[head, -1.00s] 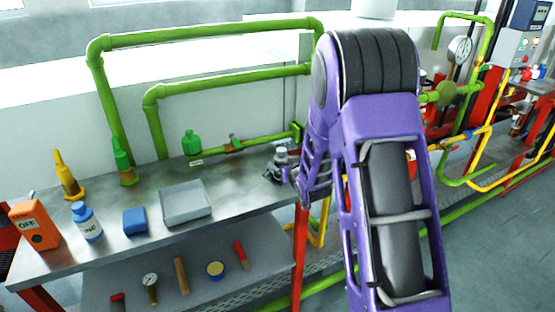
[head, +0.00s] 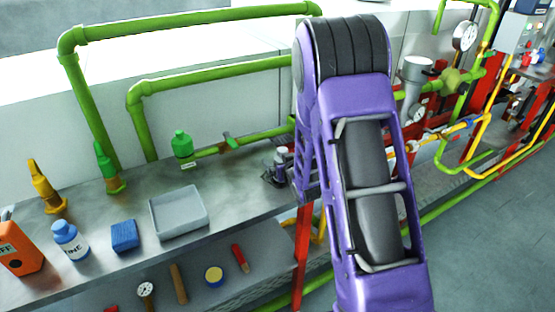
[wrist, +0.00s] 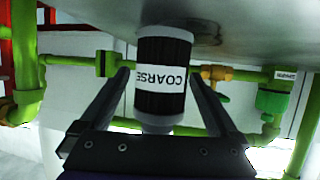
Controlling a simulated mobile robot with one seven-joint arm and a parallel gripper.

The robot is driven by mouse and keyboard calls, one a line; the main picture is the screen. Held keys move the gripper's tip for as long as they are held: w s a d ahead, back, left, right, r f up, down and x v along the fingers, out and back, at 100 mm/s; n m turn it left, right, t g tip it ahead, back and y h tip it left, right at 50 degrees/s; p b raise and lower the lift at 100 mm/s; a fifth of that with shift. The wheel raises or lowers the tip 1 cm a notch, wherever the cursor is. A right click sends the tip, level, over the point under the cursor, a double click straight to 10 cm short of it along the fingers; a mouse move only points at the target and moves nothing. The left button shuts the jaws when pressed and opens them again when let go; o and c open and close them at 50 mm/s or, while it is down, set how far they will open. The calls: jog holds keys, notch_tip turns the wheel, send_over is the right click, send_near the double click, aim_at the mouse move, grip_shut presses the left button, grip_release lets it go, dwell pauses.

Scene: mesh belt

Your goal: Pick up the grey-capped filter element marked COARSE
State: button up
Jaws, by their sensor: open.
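The filter element (wrist: 162,85) stands on the bench and shows upside down in the wrist view. It is a dark ribbed cylinder with a white label reading COARSE. Its grey cap (wrist: 157,124) points to the bottom of that picture. My gripper (wrist: 159,76) is open, with one finger on each side of the element; I cannot tell whether either finger touches it. In the head view the element (head: 281,158) is small at the bench's right end, and my gripper there (head: 276,177) is dark and partly hidden by my purple arm.
A lower shelf (head: 215,298) holds several small items.

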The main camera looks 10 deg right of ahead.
jog(key=shift+w+f, duration=0.1)
jog(key=shift+w, duration=0.2)
jog(key=shift+s, duration=0.1)
jog(key=shift+c, duration=0.3)
grip_shut()
